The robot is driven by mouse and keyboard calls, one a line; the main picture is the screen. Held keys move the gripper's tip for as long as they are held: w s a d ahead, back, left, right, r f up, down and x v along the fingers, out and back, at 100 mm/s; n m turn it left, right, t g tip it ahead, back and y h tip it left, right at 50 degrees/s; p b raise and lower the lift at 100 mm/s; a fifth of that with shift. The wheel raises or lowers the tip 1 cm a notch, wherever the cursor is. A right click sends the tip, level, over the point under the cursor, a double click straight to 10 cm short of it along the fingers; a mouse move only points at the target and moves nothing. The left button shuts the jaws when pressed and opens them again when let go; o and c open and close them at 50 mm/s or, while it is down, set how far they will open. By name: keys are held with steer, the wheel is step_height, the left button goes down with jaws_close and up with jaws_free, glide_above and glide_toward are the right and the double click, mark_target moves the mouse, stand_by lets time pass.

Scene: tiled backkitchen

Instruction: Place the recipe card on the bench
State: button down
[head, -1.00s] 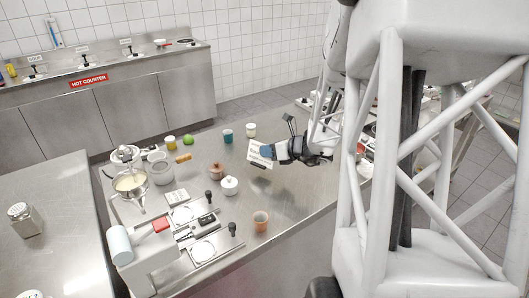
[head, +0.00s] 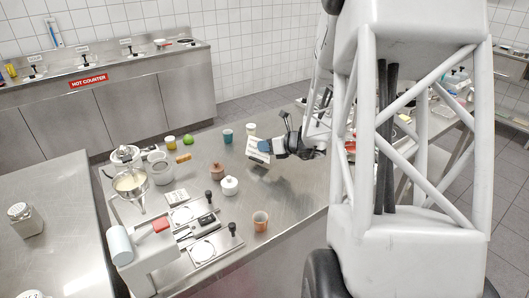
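The recipe card (head: 257,152) is a white card with dark print, tilted, at the tips of my gripper (head: 270,147) in the head view. My gripper is shut on the card's right side and holds it over the steel bench (head: 280,190). A small shadow lies on the bench below and right of the card. The exact gap between card and bench is hard to tell. The fingertips are partly hidden by the card and the dark gripper body.
On the bench stand a teal cup (head: 228,136), a cream cup (head: 251,129), a brown pot (head: 217,171), a white lidded pot (head: 229,186) and an orange cup (head: 260,220). A machine (head: 150,250) fills the front left. Bare steel lies right of the pots.

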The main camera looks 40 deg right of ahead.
steer(key=shift+f, duration=1.25)
steer(key=shift+f, duration=0.1)
steer(key=c, duration=1.3)
jaws_free()
steer(key=shift+c, duration=0.2)
steer(key=v, duration=1.2)
steer(key=shift+d, duration=0.1)
